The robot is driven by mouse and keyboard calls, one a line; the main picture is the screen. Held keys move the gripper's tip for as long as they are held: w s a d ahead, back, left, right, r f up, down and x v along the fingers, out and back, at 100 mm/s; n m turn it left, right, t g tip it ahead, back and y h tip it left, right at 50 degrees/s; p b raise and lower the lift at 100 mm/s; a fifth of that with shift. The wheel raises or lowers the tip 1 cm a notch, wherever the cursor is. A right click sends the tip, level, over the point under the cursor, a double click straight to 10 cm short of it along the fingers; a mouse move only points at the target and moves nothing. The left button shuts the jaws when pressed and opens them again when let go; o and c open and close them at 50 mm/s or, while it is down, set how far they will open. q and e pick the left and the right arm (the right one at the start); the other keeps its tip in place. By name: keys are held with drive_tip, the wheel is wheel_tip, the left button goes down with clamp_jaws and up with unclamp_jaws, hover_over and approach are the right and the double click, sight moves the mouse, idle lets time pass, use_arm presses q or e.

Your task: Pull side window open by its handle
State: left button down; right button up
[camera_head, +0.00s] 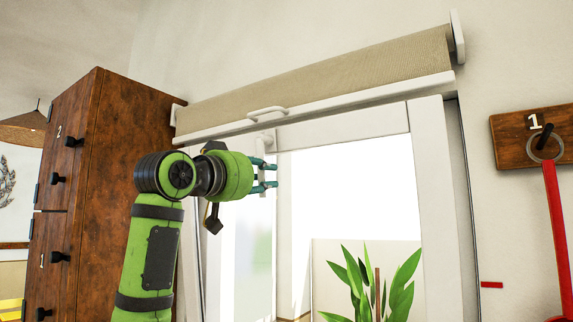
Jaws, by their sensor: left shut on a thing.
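The side window has a white frame (432,170) and bright panes, below a rolled beige blind. Its white handle (265,142) shows just above my left gripper's fingers, at the upper left part of the window. My left gripper (268,175), green with teal fingers, reaches in from the left and is shut on the handle. The fingers hide much of the handle's grip. I cannot tell clearly from this angle how far the sash stands from its frame. My right gripper is not in view.
A brown wooden cabinet (125,150) with dark knobs stands close on the left of my arm. The blind (330,78) hangs just above. A green plant (372,285) shows through the window. A red tool (556,220) hangs from a wooden board (510,135) at right.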

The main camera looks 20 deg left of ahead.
use_arm(q)
drive_tip(key=shift+s+a+f+b, duration=0.15)
drive_tip(key=shift+s+f+b, duration=0.05)
drive_tip(key=shift+s+b, duration=0.2)
drive_tip(key=shift+s+a+f+b, duration=0.15)
drive_tip(key=shift+s+b, duration=0.2)
drive_tip(key=shift+w+d, duration=0.1)
drive_tip(key=c, duration=0.8)
unclamp_jaws()
drive_tip(key=shift+c, duration=0.2)
drive_tip(key=shift+s+a, duration=0.2)
drive_tip(key=shift+a, duration=0.1)
drive_tip(key=shift+d, duration=0.1)
